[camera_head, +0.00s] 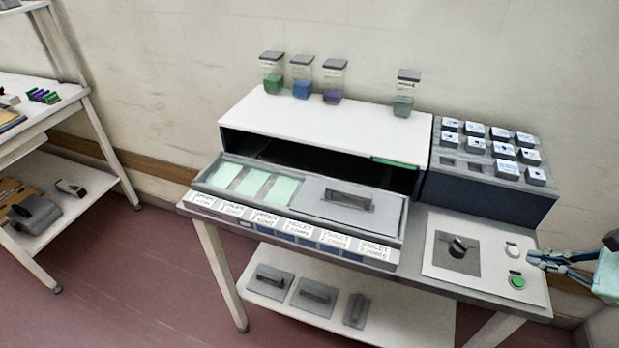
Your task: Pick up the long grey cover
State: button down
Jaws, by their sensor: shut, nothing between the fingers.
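A long, flat grey cover (315,202) with a raised bar handle lies on the right part of the pulled-out tray (396,230). Smaller grey covers lie on the lower shelf: two squarish ones, at left (259,291) and in the middle (305,303), and a narrow one (356,311) at right. Each has a handle on top. My gripper (532,258) is at the far right, beside the control panel, apart from all the covers. It is shut and empty.
The control panel (440,262) has a knob and buttons. A rack of labelled blocks (484,186) is at right.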

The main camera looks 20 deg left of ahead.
aim_at(377, 213)
jog(key=i+u, duration=0.15)
jog(key=u, duration=0.25)
jog(key=i+l+u, duration=0.1)
jog(key=u, duration=0.35)
jog(key=i+l+u, duration=0.15)
jog(key=u, duration=0.25)
